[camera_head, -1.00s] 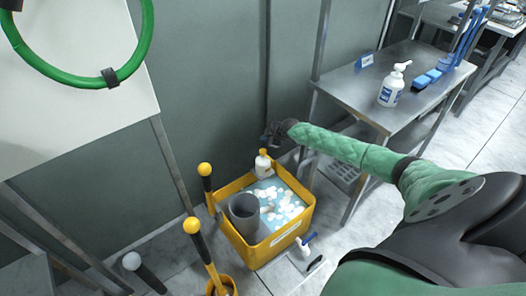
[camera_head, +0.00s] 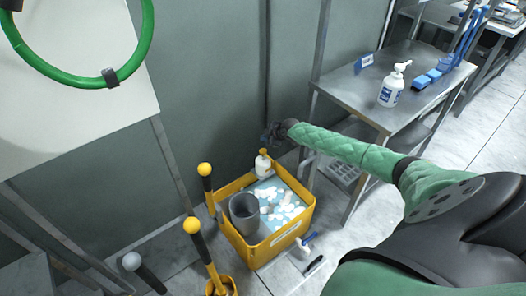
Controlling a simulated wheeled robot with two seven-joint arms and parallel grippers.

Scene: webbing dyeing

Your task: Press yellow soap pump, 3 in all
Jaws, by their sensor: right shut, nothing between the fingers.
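A white bottle with a yellow pump top (camera_head: 262,164) stands at the back edge of a yellow crate (camera_head: 306,217). My right arm in its green sleeve reaches in from the right. My right gripper (camera_head: 268,136) is dark and small, shut and empty, a little above the yellow pump top and apart from it in the picture. My left gripper is not in view.
The crate holds a grey cylinder (camera_head: 243,213) and several white pieces on a light blue surface. Yellow-knobbed handles (camera_head: 205,184) stand to its left. A metal table (camera_head: 350,88) with a white pump bottle (camera_head: 391,88) stands to the right. A brush lies on the floor.

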